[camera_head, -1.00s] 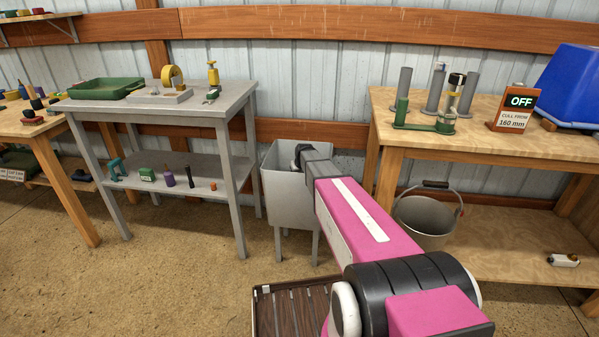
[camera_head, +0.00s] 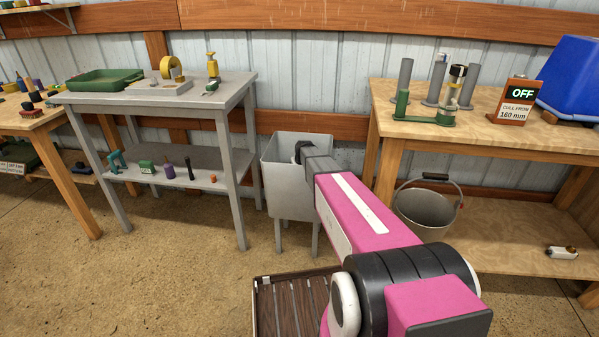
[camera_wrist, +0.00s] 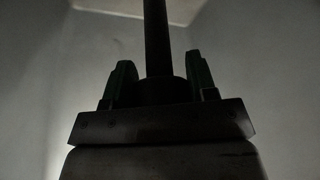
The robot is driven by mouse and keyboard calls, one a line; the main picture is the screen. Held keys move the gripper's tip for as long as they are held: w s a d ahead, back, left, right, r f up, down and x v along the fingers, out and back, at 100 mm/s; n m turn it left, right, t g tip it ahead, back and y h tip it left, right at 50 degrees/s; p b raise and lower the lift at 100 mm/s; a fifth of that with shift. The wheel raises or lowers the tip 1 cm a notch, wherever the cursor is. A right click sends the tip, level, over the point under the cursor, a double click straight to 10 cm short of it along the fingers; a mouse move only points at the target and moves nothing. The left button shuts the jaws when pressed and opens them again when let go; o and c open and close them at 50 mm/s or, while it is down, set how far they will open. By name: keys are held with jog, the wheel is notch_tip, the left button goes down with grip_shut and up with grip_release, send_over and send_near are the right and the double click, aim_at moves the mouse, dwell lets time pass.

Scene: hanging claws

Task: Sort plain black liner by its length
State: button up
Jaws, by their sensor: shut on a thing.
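A plain black liner (camera_wrist: 157,40), a dark slim rod, stands between the green fingers of my gripper (camera_wrist: 160,72) in the wrist view. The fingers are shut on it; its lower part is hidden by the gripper. In the head view my arm reaches to the grey bin (camera_head: 287,190), and its end is at the open top, with the fingers hidden inside. Pale grey walls surround the gripper in the wrist view. A sign (camera_head: 517,101) on the right bench reads "OFF" and "CULL FROM 160 mm".
Grey upright tubes (camera_head: 403,80) and a green fixture (camera_head: 423,119) stand on the right bench (camera_head: 480,130), near a blue box (camera_head: 572,85). A metal bucket (camera_head: 424,214) is below. The grey table (camera_head: 190,100) left of the bin holds small items on two levels.

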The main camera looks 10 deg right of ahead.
jog(key=shift+f, duration=0.7)
jog(key=o, duration=1.1)
